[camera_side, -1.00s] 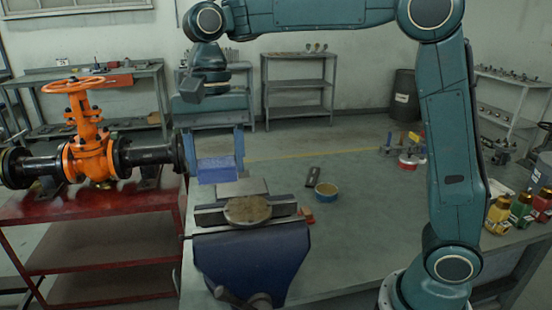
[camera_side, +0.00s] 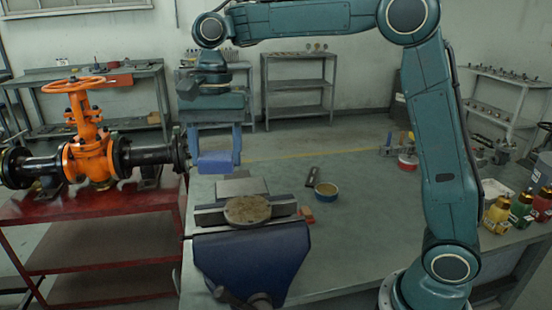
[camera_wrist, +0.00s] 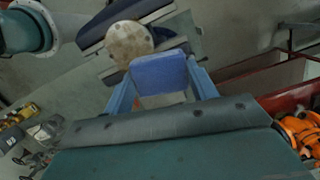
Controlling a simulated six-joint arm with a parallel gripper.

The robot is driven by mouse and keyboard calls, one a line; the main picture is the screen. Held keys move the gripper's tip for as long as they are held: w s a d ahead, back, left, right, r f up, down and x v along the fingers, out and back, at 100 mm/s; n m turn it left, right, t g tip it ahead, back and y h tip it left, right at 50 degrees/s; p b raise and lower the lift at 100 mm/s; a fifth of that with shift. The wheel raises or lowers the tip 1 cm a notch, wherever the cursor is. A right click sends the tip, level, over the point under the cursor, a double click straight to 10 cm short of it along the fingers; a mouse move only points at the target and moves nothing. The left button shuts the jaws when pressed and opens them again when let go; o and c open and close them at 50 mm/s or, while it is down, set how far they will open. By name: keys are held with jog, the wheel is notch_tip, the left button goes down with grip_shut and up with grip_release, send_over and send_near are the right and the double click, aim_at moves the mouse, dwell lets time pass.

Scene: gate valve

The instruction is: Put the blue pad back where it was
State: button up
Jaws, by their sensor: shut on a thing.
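The blue pad (camera_side: 214,163) is a small blue block held in the air, above and behind the vise. My gripper (camera_side: 212,158) is shut on it, with one light blue finger at each side. In the wrist view the pad (camera_wrist: 160,74) sits between the two fingers of my gripper (camera_wrist: 161,85), covering what lies straight behind it. Several possible resting places are in view, and I cannot tell from the frames where the pad was before.
A blue vise (camera_side: 250,258) with a round tan disc (camera_side: 247,210) on top stands at the bench's front edge. An orange gate valve (camera_side: 91,158) stands on a red table (camera_side: 100,207) at left. A yellow-rimmed bowl (camera_side: 326,190) and dark block (camera_side: 312,176) lie right of the vise.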

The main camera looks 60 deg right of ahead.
jog(key=w+d+f+m+t, duration=0.1)
jog(key=w+d+f+m, duration=0.25)
jog(key=d, duration=0.65)
jog(key=w+d+f+m, duration=0.3)
jog(key=w+d+m, duration=0.2)
jog(key=d, duration=0.4)
jog(key=s+d+f+m+t, duration=0.1)
jog(key=d+f+m, duration=0.3)
jog(key=d, duration=0.8)
jog(key=s+d+f+m, duration=0.1)
jog(key=d+f+m, duration=0.2)
jog(key=d, duration=0.8)
jog(key=shift+w+f, duration=0.2)
jog(key=shift+f, duration=9.8)
jog(key=shift+f, duration=0.15)
jog(key=o, duration=0.9)
